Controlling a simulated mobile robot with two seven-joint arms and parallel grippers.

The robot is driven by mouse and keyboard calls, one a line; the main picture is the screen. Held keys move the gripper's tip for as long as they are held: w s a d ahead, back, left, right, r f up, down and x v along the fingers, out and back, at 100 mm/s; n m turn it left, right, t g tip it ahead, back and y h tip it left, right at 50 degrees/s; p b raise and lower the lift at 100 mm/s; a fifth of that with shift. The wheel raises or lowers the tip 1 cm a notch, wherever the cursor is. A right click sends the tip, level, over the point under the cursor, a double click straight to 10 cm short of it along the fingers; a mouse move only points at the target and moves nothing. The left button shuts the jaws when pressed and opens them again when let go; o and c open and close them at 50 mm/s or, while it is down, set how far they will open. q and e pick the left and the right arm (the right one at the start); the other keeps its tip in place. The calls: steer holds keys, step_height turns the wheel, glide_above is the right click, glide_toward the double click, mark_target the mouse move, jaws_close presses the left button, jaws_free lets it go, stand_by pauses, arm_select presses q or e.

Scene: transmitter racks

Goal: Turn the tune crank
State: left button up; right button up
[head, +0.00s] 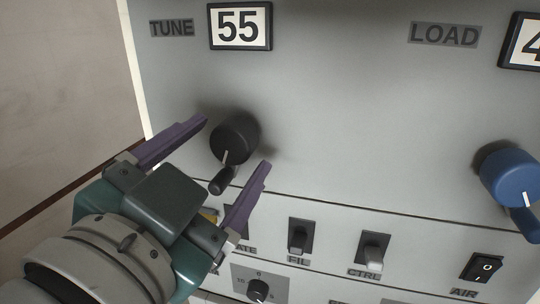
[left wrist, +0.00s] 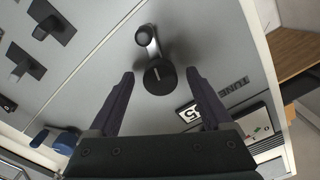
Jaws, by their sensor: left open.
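The tune crank is a black round knob (head: 234,138) with a white pointer line and a short black handle (head: 222,181) that points down and slightly left in the head view. It sits below the TUNE label (head: 172,28) and a counter (head: 240,26) reading 55. My left gripper (head: 227,147) is open, with its purple fingers on either side of the crank. In the left wrist view the crank (left wrist: 160,77) lies ahead between the open fingers (left wrist: 160,78), with its handle (left wrist: 145,37) pointing away. I see no finger touching it. My right gripper is not in view.
A blue LOAD crank (head: 508,176) is at the right, under the LOAD label (head: 444,34). Below the panel seam are FIL (head: 300,237) and CTRL (head: 373,250) toggles, an AIR rocker switch (head: 486,267) and a small rotary knob (head: 257,290). The panel between the cranks is bare.

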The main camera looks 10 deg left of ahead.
arm_select(q)
steer(key=s+b, duration=0.2)
steer(key=s, duration=0.6)
steer(key=shift+a, duration=0.15)
steer(key=s+a+f+n+g+y+p, duration=0.2)
steer(key=a+f+n+g+p, duration=0.3)
steer(key=a+g+p, duration=0.15)
steer(key=s+f+g+h+p, duration=0.15)
steer(key=s+g+p, duration=0.25)
steer(key=s+g, duration=0.4)
step_height(320, 180, up, 37)
steer(key=p, duration=3.7)
steer(key=shift+s, duration=0.3)
